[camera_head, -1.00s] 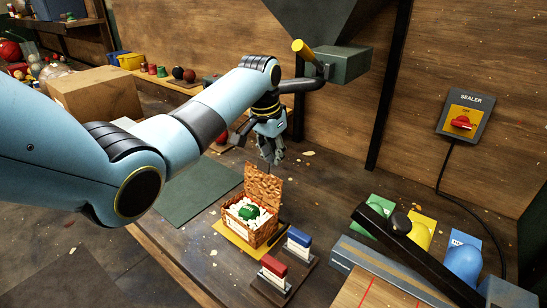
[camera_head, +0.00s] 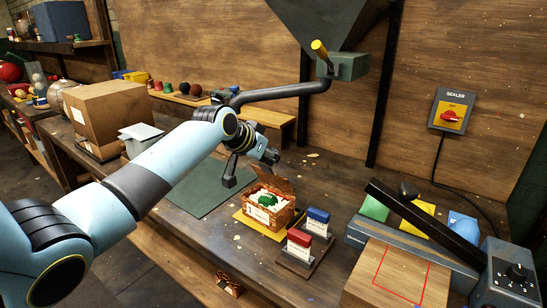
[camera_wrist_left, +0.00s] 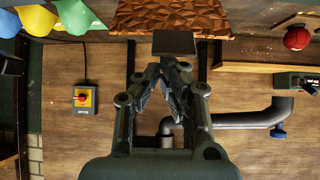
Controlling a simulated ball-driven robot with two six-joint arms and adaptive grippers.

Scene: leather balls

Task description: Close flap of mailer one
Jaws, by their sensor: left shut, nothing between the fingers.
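Mailer one, a brown leather-textured box (camera_head: 284,219), stands on a yellow mat (camera_head: 243,216) on the bench. White packing (camera_head: 258,207) and a green ball (camera_head: 268,198) show inside it. Its flap (camera_head: 272,177) is raised at the back and tilted, leaving the contents uncovered. Brown mailer texture also shows at the top of the left wrist view (camera_wrist_left: 170,16), beyond my fingertips. My left gripper (camera_head: 230,181) is shut and empty, close to the mailer on its left side. I cannot tell whether it touches the flap. My right gripper is not in view.
Red and blue stampers (camera_head: 300,240) stand in front of the mailer. The sealer with its dark arm (camera_head: 428,228) is at right. A green mat (camera_head: 196,193) lies left. A cardboard box (camera_head: 112,112) and a hopper with pipe (camera_head: 285,92) are behind.

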